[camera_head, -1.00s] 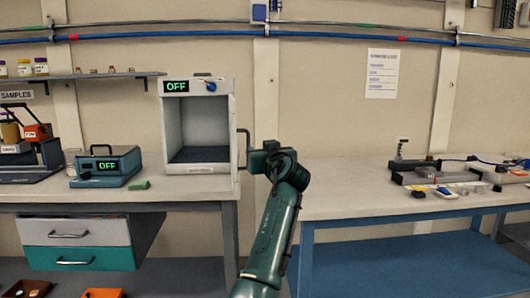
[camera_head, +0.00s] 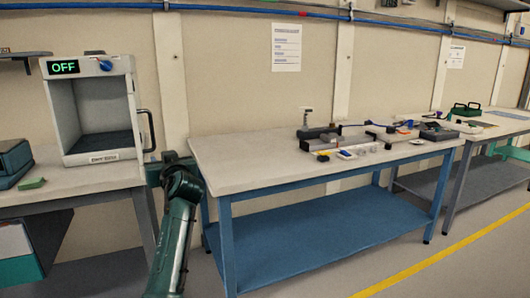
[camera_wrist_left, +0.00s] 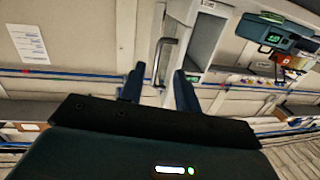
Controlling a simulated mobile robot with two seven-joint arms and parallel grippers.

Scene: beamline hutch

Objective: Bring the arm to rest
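My left arm (camera_head: 178,215) rises from the bottom of the head view, dark green and bent at the top. My left gripper (camera_head: 162,165) is at its upper end, just right of the white oven (camera_head: 130,65) and close to its handle (camera_head: 151,130). In the left wrist view my left gripper (camera_wrist_left: 159,88) has its two dark blue fingers apart, with nothing held between them. The oven handle (camera_wrist_left: 162,62) shows beyond the fingertips, in line with the gap; I cannot tell the exact distance. My right gripper is not in view.
The oven stands open-fronted on the left bench, its display reading OFF. A blue-framed table (camera_head: 260,165) stands right of my arm, with instruments (camera_head: 340,143) toward its back right. Another bench (camera_head: 490,125) is farther right. Open floor with a yellow line (camera_head: 450,253) lies in front.

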